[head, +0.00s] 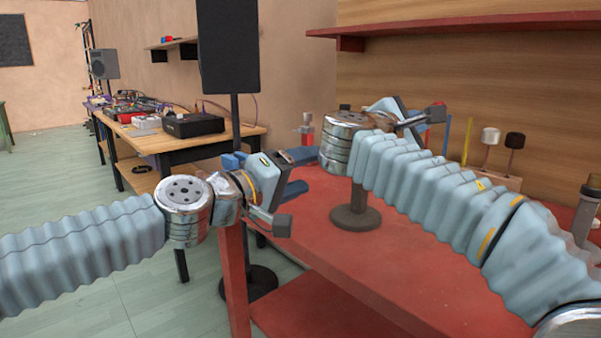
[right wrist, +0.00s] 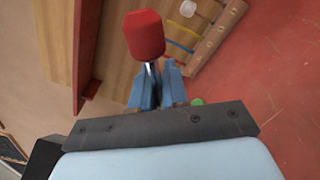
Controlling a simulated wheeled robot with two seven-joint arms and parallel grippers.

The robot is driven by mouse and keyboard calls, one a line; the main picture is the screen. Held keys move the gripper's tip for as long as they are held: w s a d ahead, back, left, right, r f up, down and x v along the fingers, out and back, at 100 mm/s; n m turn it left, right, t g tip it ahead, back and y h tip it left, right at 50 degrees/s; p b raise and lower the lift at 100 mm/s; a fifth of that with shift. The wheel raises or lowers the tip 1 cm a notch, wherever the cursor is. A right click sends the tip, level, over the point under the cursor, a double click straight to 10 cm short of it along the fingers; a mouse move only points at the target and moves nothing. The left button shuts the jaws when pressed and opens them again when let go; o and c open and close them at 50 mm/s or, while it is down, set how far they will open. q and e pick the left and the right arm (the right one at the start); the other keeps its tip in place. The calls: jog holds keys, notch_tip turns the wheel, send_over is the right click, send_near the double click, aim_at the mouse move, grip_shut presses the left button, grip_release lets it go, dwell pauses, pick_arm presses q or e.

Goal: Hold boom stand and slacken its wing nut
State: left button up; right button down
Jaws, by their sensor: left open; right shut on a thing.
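A short dark post on a round base (head: 356,216) stands on the red table; its upper part is hidden behind my right arm, so I cannot tell if it is the boom stand. I cannot make out a wing nut. My left gripper (head: 306,171) is open and empty, its blue fingers over the table's left part, apart from the post. My right gripper (right wrist: 157,88) is shut on a thin metal rod with a red rounded head (right wrist: 145,36). In the head view the right gripper is mostly hidden by its own arm.
A rack (head: 492,177) with white- and black-headed sticks stands at the table's back right. A black speaker (head: 228,45) on a pole rises behind the left gripper. A wooden bench with gear (head: 192,125) is at the left. The table's front middle is clear.

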dwell(0.3)
jog(key=c, duration=1.1)
grip_release()
jog(key=shift+o, duration=0.2)
